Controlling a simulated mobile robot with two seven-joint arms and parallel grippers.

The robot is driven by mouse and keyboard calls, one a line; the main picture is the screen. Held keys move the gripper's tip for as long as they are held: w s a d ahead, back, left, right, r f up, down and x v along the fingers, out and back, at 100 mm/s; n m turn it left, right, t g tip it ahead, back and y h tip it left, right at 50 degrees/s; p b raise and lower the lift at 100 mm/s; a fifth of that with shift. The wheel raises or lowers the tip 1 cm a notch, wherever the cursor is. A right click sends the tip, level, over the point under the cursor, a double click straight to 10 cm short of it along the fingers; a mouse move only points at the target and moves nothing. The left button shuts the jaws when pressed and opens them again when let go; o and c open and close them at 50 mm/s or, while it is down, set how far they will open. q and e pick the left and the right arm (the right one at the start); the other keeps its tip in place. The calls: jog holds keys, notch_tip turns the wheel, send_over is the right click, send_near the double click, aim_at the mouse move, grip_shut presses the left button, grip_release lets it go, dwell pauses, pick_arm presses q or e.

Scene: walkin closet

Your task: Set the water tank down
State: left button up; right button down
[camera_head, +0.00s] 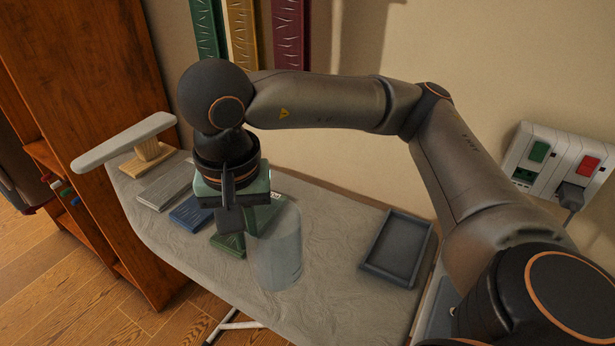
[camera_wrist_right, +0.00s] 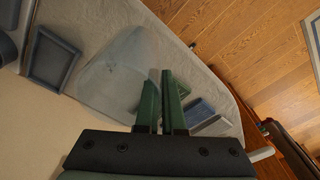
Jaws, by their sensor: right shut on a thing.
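The water tank (camera_head: 278,252) is a clear, pale, see-through cylinder, seen over the middle of the ironing board (camera_head: 330,228). It also shows in the right wrist view (camera_wrist_right: 112,70) as a pale shape just beyond my fingers. My right gripper (camera_head: 240,214) is at the tank's upper left side, shut on it. In the wrist view its green fingers (camera_wrist_right: 162,102) are close together at the tank's edge. The exact grip is partly hidden. I cannot tell whether the tank's bottom touches the board. My left gripper is not in view.
An empty grey tray (camera_head: 396,249) lies right of the tank. Flat grey (camera_head: 165,187), blue (camera_head: 190,213) and green (camera_head: 228,243) pieces lie to the left. A small padded sleeve board (camera_head: 122,142) stands at the far left end. A wall socket panel (camera_head: 553,162) is at right.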

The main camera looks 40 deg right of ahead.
aim_at(277, 201)
jog(key=w+d+m, duration=0.1)
jog(key=d, duration=0.1)
jog(key=w+d+m+b, duration=0.1)
jog(key=d+m, duration=0.1)
jog(key=d, duration=0.1)
jog(key=w+d+f+m, duration=0.1)
jog(key=d+m, duration=0.1)
jog(key=d, duration=0.1)
jog(key=shift+h+b, duration=0.3)
jog(key=d+f, duration=0.1)
jog(key=f, duration=0.1)
jog(key=w+d+f, duration=0.1)
jog(key=f, duration=0.2)
jog(key=w+d+f, duration=0.1)
jog(key=f, duration=0.1)
jog(key=shift+w+d+f, duration=0.2)
jog(key=shift+d+f, duration=0.15)
jog(key=shift+f, duration=0.35)
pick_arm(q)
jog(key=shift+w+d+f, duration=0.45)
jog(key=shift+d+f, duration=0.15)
